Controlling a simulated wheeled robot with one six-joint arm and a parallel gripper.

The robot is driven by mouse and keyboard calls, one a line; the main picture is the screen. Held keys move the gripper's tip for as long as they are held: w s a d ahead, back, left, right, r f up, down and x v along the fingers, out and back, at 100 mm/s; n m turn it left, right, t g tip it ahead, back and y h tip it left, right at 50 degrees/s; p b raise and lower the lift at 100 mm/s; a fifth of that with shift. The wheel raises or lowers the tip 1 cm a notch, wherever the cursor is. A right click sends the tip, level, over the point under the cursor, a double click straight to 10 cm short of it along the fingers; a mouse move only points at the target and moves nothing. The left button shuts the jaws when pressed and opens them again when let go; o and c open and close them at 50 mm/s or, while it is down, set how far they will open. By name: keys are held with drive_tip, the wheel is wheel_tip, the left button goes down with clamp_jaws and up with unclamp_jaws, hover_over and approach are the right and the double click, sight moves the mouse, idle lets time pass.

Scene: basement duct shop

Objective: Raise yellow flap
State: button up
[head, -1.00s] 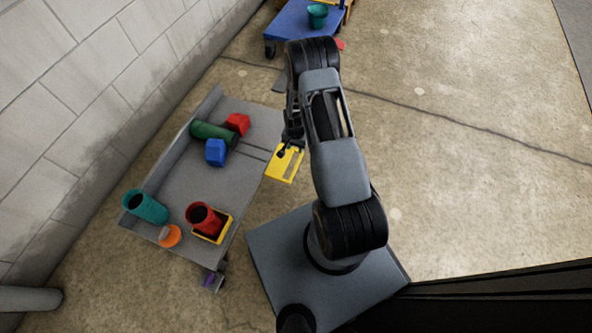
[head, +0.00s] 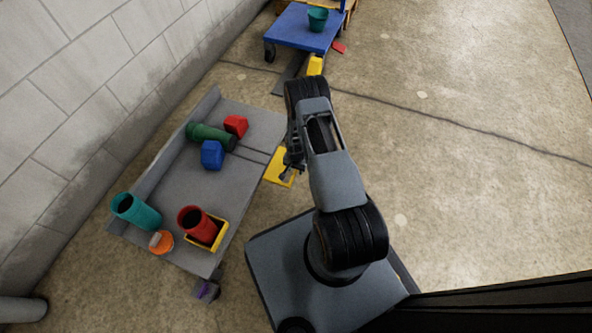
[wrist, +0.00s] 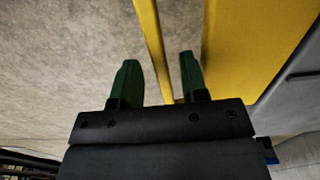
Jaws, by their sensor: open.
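The yellow flap (head: 276,168) hangs at the right edge of the grey bench, partly hidden behind my gripper (head: 289,171) in the head view. In the wrist view the flap (wrist: 258,50) fills the upper right, with a slot along its side and a narrow yellow bar (wrist: 151,40) beyond the slot. My gripper (wrist: 157,70) is open, its two green fingers straddling the bar. The right finger is at the slot and the left finger is outside the bar, with a gap to it. I cannot tell how deep the fingers reach.
The grey bench (head: 180,205) holds a teal cup (head: 136,211), a red cup (head: 195,222) in a yellow tray (head: 221,236), an orange item (head: 161,242), a blue block (head: 212,155), a green cylinder (head: 205,134) and a red block (head: 236,125). A blue cart (head: 298,30) stands behind. Floor at right is clear.

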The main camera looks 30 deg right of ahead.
drive_tip(key=shift+f, duration=0.15)
drive_tip(key=shift+c, duration=0.3)
clamp_jaws()
idle(0.3)
